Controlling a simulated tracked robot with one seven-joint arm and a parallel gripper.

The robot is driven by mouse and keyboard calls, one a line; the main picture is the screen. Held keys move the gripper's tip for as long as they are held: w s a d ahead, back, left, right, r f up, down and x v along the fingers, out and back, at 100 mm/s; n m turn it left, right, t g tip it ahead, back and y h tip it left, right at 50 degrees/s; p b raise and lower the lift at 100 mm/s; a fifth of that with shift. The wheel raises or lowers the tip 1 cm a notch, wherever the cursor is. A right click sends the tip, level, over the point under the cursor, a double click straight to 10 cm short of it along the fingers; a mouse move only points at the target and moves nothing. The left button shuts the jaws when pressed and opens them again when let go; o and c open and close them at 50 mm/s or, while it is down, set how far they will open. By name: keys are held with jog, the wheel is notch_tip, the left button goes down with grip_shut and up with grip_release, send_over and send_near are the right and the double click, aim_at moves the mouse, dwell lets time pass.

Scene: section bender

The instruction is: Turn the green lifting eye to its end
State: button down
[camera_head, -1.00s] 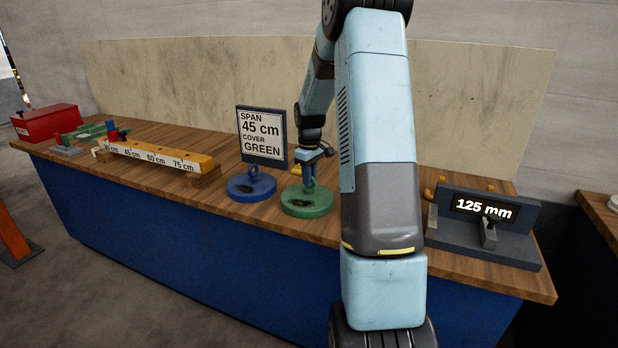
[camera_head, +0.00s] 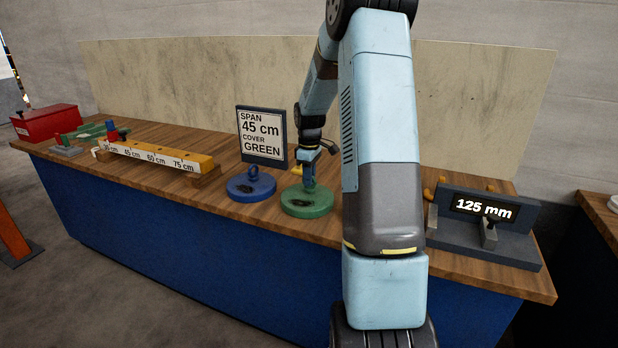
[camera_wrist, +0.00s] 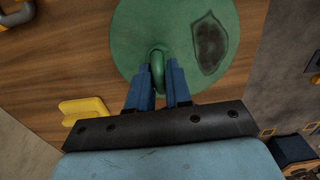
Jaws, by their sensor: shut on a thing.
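The green lifting eye (camera_wrist: 158,72) stands up from the round green cover (camera_head: 312,204), which has a dark patch on its top. The cover lies on the wooden bench top, and it fills the upper middle of the wrist view (camera_wrist: 140,25). My gripper (camera_head: 308,182) reaches down over the cover with its blue fingers on either side of the eye. In the wrist view my gripper (camera_wrist: 160,85) is shut on the eye. In the head view the fingers mostly hide the eye.
A blue disc (camera_head: 251,190) with its own eye lies just left of the green cover. Behind stands a sign (camera_head: 262,136) reading "SPAN 45 cm COVER GREEN". A yellow scale bar (camera_head: 160,155) lies left. A display (camera_head: 483,207) reading "125 mm" stands right, beyond my arm.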

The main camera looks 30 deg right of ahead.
jog(key=c, duration=1.1)
grip_release()
jog(key=shift+c, duration=0.2)
jog(key=shift+r, duration=0.1)
notch_tip(320, 180, up, 14)
jog(key=shift+f, duration=0.2)
